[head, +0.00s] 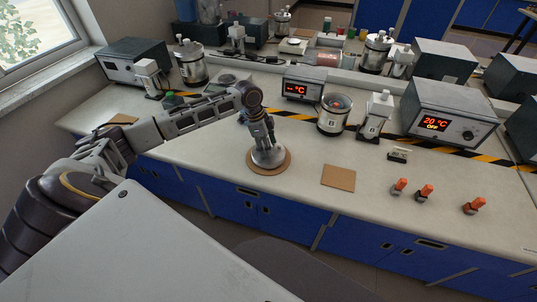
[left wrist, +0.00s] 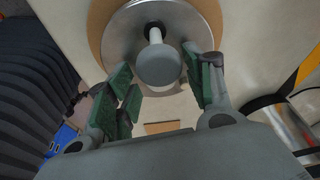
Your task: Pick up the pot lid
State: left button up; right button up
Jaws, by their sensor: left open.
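The pot lid (head: 266,158) is a round metal disc with a knob, lying on a round cork mat (head: 283,169) near the front edge of the bench. In the left wrist view the lid (left wrist: 118,40) shows with its grey knob (left wrist: 159,65) on a pale stem. My left gripper (head: 261,142) points down over the lid. In the left wrist view the green-padded fingers of my left gripper (left wrist: 163,88) are open, one on each side of the knob and apart from it. My right gripper is in neither view.
A square cork mat (head: 339,177) lies to the right, with several orange-topped items (head: 425,192) beyond it. A metal pot (head: 333,114), a white bottle (head: 376,112) and control boxes (head: 440,112) stand behind. The bench around the round mat is clear.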

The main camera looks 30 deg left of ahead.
pick_arm(q)
jog(key=c, duration=1.1)
grip_shut()
jog(key=shift+r, duration=0.15)
notch_tip(320, 180, up, 8)
jog(key=shift+r, duration=0.9)
